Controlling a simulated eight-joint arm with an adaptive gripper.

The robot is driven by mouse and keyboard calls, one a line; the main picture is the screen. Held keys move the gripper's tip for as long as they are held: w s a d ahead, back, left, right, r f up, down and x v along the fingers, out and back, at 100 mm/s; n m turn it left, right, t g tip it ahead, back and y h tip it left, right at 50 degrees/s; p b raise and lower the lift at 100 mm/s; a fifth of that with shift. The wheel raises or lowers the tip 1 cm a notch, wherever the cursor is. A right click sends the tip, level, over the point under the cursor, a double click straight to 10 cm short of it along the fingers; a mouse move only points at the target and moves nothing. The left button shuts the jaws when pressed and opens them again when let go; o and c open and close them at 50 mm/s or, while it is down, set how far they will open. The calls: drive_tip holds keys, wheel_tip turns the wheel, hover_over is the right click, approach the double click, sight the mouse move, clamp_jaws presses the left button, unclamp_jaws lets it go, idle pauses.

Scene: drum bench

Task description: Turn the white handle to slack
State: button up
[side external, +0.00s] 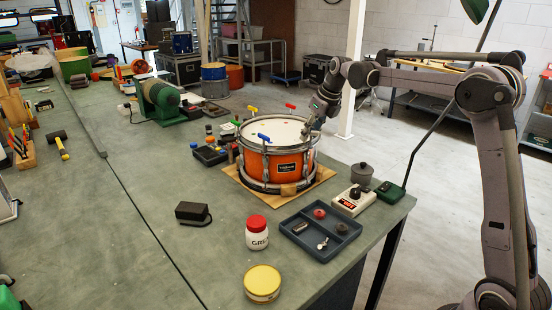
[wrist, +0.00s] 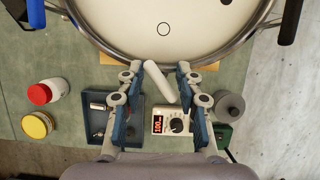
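The orange drum (side external: 283,163) stands on a wooden board on the bench, its pale head up. In the wrist view, the white handle (wrist: 160,82) lies tilted just outside the drum's metal rim (wrist: 110,55), upper end to the left. My gripper (wrist: 159,68) is open, with one finger on each side of the handle. The handle's upper end is close to the left fingertip; I cannot tell whether they touch. In the side view, my gripper (side external: 307,130) is at the drum's right rim and the white handle is not clearly visible.
Blue (side external: 263,137), yellow (side external: 252,110) and red (side external: 290,106) handles stand around the rim. A meter (wrist: 173,121) with a lit display, a dark tray (side external: 320,232), a grey pot (side external: 362,173) and two jars stand near the bench edge.

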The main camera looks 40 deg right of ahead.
drive_tip(key=v, duration=1.1)
drive_tip(key=s+a+f+n, duration=0.4)
drive_tip(key=s+n, duration=0.3)
drive_tip(key=n, duration=0.3)
drive_tip(key=s+a+f+n+t, duration=0.1)
drive_tip(key=s+a+f+n, duration=0.2)
drive_tip(key=s+a+n, duration=0.4)
drive_tip(key=s+a+f+n+t, duration=0.1)
drive_tip(key=s+a+f+n, duration=0.3)
drive_tip(key=n, duration=1)
drive_tip(key=shift+s+a+f, duration=0.3)
drive_tip(key=shift+s+a, duration=0.9)
drive_tip(key=shift+s, duration=0.5)
drive_tip(key=shift+c, duration=0.3)
